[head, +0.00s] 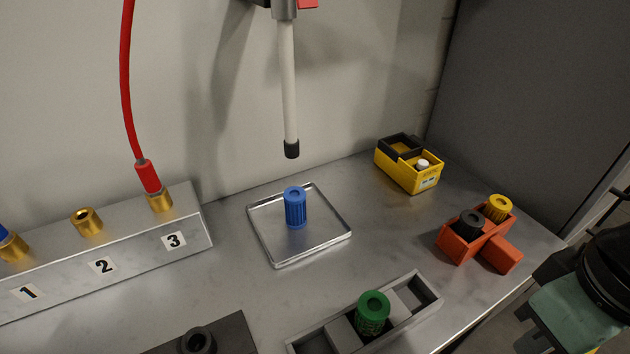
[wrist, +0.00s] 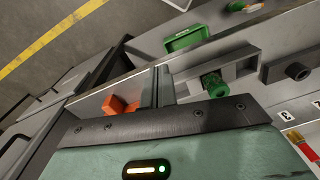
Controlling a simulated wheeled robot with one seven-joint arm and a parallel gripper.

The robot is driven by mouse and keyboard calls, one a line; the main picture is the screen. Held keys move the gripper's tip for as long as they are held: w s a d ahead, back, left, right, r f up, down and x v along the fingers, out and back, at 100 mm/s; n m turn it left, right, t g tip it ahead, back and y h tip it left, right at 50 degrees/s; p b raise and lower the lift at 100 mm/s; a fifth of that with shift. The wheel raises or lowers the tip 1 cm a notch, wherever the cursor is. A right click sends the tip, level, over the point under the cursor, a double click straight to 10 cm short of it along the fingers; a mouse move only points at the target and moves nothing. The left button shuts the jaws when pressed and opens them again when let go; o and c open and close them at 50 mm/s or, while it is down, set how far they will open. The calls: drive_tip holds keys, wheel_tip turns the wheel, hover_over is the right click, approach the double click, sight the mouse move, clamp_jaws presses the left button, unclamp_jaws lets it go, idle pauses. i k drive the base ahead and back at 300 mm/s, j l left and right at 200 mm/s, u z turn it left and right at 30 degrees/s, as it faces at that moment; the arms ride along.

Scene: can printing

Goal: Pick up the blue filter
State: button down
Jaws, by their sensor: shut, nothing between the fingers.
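The blue filter (head: 295,207) stands upright on a shallow metal tray (head: 322,226) in the middle of the bench in the head view. It is a ribbed cylinder with a hole in its top. I cannot make it out in the wrist view. My gripper (wrist: 157,84) shows in the wrist view with its grey fingers together and nothing between them. Part of my teal gripper body shows at the lower right of the head view, past the bench's front edge and well apart from the blue filter.
A grey rack (head: 423,296) holds a green filter (head: 372,312). An orange holder (head: 456,248) with black and yellow filters stands right. A yellow box (head: 409,178) is at the back. A white nozzle (head: 288,85) hangs above the tray. A numbered metal block (head: 195,214) stands left.

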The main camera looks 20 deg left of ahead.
sight(294, 197)
drive_tip(key=i+l+u, duration=0.15)
drive_tip(key=l, duration=0.2)
drive_tip(key=i+l+u, duration=0.15)
drive_tip(key=l, duration=0.2)
drive_tip(key=u, duration=1.35)
